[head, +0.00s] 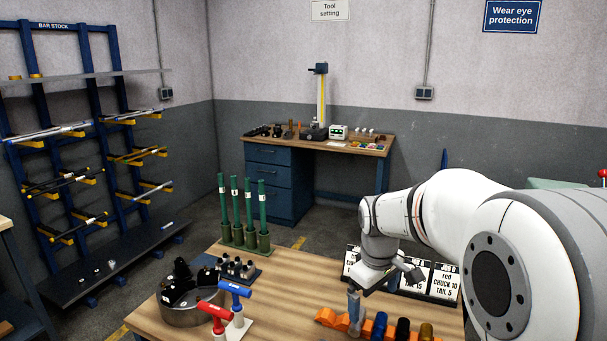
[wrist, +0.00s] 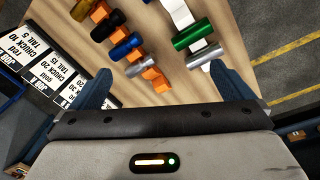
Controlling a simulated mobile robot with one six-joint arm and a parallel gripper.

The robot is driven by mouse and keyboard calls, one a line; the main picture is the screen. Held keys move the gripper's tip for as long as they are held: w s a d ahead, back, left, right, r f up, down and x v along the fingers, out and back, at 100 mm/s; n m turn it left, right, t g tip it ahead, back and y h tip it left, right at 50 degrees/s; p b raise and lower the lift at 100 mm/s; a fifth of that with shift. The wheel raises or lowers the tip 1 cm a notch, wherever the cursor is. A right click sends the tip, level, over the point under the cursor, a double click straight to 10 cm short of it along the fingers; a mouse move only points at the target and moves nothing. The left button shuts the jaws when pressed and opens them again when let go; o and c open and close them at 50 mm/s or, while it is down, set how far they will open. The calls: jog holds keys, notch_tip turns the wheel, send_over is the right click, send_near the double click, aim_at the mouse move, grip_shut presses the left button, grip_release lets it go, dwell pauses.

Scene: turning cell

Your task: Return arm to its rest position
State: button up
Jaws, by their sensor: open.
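My gripper (wrist: 165,92) is open and empty, with its two blue fingers wide apart in the wrist view. In the head view, my white arm reaches in from the right and the gripper hangs above the wooden table (head: 290,285), near an orange rack (head: 327,317). In the wrist view, cylinders in the orange rack (wrist: 155,80) and a white rack (wrist: 180,14) lie beyond the fingers. Nothing is between the fingertips that I can see as held. Whether the fingers touch anything below is unclear.
Job cards (head: 443,281) stand behind the orange rack. A chuck (head: 190,305), red (head: 216,313) and blue (head: 235,290) T-handled keys and green posts (head: 237,215) occupy the table's left. A bar rack (head: 90,165) and a tool-setting bench (head: 330,145) stand behind, with floor between.

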jog(key=s+r+m+t, duration=0.1)
jog(key=s+m, duration=0.6)
jog(key=s, duration=1.3)
jog(key=shift+r+t+y, duration=0.3)
jog(key=shift+t, duration=0.3)
jog(key=shift+c, duration=0.2)
